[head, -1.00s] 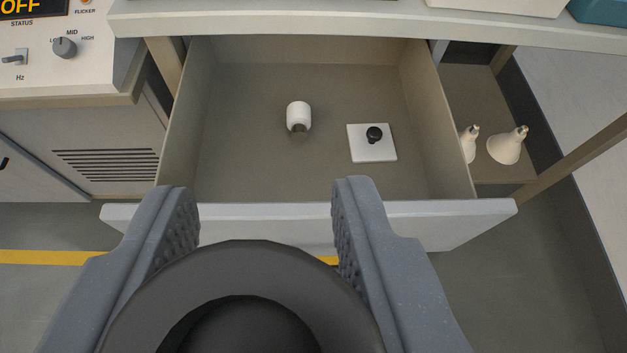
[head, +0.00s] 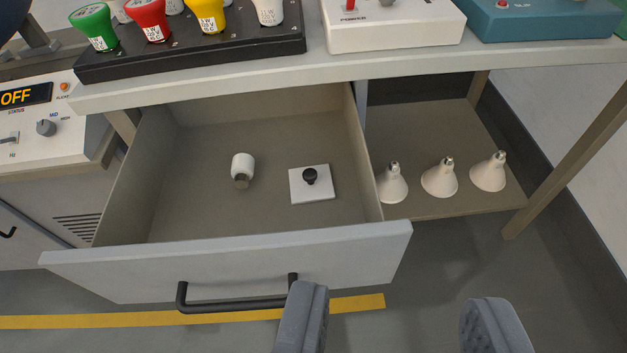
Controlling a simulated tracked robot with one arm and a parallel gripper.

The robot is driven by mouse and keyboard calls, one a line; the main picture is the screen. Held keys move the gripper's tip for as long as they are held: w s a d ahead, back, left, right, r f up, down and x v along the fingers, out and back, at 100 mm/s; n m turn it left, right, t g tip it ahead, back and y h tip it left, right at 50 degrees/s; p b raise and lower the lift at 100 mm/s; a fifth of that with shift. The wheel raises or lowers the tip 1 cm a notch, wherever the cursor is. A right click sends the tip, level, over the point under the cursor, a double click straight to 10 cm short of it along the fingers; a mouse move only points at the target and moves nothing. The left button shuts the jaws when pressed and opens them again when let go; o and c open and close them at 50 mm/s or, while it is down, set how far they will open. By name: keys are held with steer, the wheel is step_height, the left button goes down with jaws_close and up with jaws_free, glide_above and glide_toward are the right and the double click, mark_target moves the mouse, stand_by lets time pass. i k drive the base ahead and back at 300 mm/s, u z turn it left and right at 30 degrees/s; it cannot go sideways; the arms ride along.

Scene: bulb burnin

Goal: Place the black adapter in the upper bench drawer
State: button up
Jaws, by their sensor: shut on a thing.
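The bench drawer (head: 230,276) is pulled open, with its black handle (head: 235,303) on the front. Inside it lie a small white cylinder with a grey end (head: 242,170) and a white square plate with a black knob (head: 311,186). My gripper (head: 396,318) is low in the picture, in front of the drawer and to the right of its handle. Its two fingertips stand wide apart. The black adapter between the fingers is below the picture's edge now; its round dark rim showed there a second ago.
Several white reflector bulbs (head: 440,177) stand on a shelf right of the drawer. Above, the bench top (head: 390,65) holds a black rack of coloured bulbs (head: 190,48), a white box (head: 393,24) and a teal box (head: 545,22). The drawer's left and front floor areas are bare.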

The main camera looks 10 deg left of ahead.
mark_target(191, 217)
steer(key=z, duration=0.1)
steer(key=i, duration=1)
